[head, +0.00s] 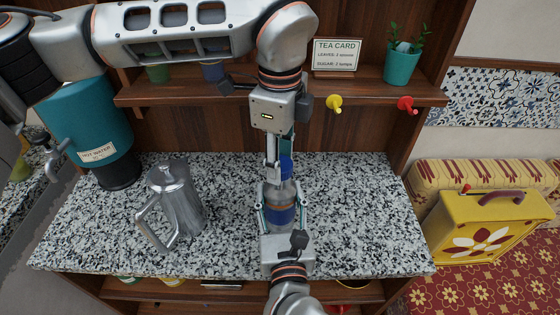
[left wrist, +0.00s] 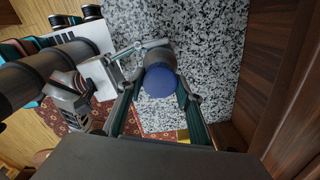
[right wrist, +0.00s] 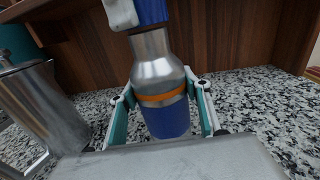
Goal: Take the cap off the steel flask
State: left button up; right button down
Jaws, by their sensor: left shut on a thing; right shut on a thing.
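The steel flask (head: 280,196) stands upright over the granite counter, with a blue band and an orange stripe around its body. My right gripper (head: 281,206) is shut on the flask body, its fingers on either side, as the right wrist view shows on the flask (right wrist: 155,72). The blue cap (head: 286,166) is at the top of the flask, in line with its neck. My left gripper (head: 278,172) comes down from above and is shut on the cap, which also shows in the left wrist view (left wrist: 160,82).
A steel jug (head: 176,200) stands on the counter (head: 345,215) left of the flask. A teal hot water urn (head: 88,125) is at the back left. A shelf (head: 380,92) with pegs and a potted plant (head: 402,65) runs behind. The counter's right side is clear.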

pick_arm(q)
jog(key=shift+r, duration=2)
pick_arm(e)
jog(key=c, duration=1)
grip_release()
jog(key=shift+o, duration=0.2)
